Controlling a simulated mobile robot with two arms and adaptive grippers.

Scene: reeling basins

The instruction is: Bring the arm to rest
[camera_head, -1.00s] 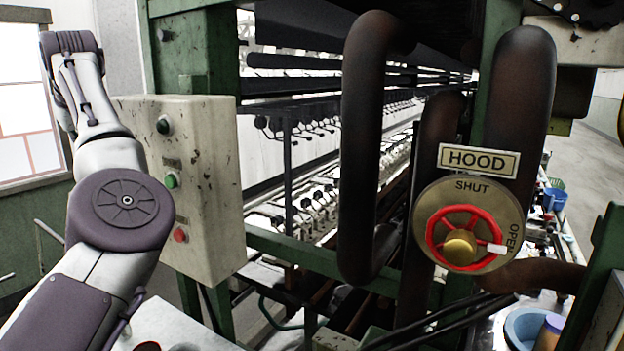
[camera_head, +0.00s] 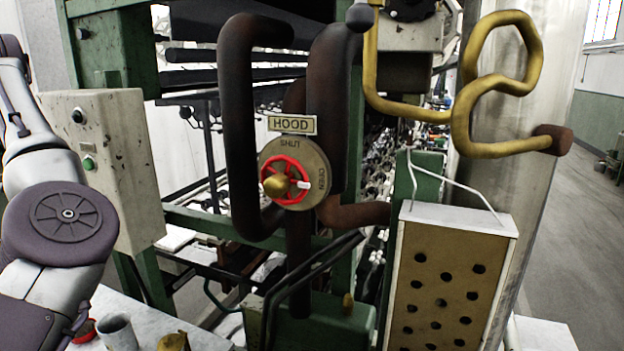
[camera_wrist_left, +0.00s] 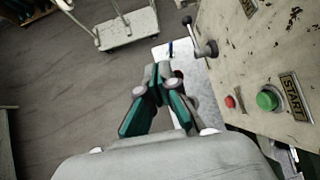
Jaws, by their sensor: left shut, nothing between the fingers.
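My left arm (camera_head: 62,225) comes in at the left edge of the head view, bent upward, in front of the control box. Its gripper is outside that view. In the left wrist view my left gripper (camera_wrist_left: 158,72) is shut and empty, its fingertips together. It is beside the control box face, which carries a green button (camera_wrist_left: 268,98) labelled START and a small red button (camera_wrist_left: 230,101). A lever with a dark knob (camera_wrist_left: 210,48) sticks out from the box near the fingertips; I cannot tell whether they touch. My right gripper is not in view.
The HOOD valve wheel (camera_head: 285,180) has its white mark toward OPEN. Brown pipes (camera_head: 238,120), a yellow pipe (camera_head: 490,120) and a perforated box (camera_head: 445,280) stand to the right. A white cart (camera_wrist_left: 128,28) stands on the open floor in the wrist view.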

